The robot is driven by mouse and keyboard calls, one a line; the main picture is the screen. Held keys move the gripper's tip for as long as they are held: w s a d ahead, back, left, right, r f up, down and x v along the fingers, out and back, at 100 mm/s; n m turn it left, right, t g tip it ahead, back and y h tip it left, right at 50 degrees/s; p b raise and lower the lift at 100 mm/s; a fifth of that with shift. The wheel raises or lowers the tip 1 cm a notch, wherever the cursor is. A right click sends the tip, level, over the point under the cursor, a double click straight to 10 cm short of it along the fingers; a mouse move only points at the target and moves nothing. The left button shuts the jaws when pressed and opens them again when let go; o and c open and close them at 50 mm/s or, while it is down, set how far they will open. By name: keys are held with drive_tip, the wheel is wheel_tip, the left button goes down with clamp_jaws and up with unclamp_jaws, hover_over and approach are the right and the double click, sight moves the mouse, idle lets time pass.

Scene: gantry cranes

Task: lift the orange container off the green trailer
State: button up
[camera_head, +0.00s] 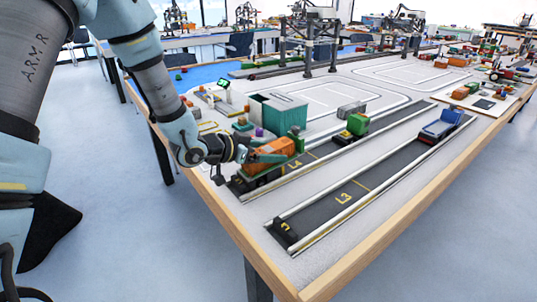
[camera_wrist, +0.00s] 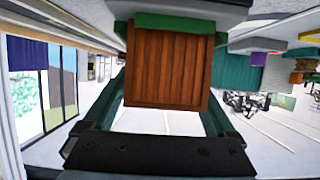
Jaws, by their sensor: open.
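The orange container (camera_head: 277,146) sits on the green trailer, with the green cab (camera_head: 297,137) at its far end, on the lane nearest the row of cranes. In the wrist view the container (camera_wrist: 168,68) fills the middle as a ribbed brown-orange face, with a green strip of the trailer (camera_wrist: 175,22) along its upper edge. My gripper (camera_head: 266,157) is at the container's near end. In the wrist view my open gripper (camera_wrist: 166,95) has one teal finger on each side of the container. Whether the fingers touch it cannot be told.
A green truck (camera_head: 355,126) is farther along the same lane. A blue truck (camera_head: 442,125) is on the L3 lane, whose near part is clear. The wooden table edge (camera_head: 345,266) runs along the front.

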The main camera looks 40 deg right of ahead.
clamp_jaws()
idle(0.8)
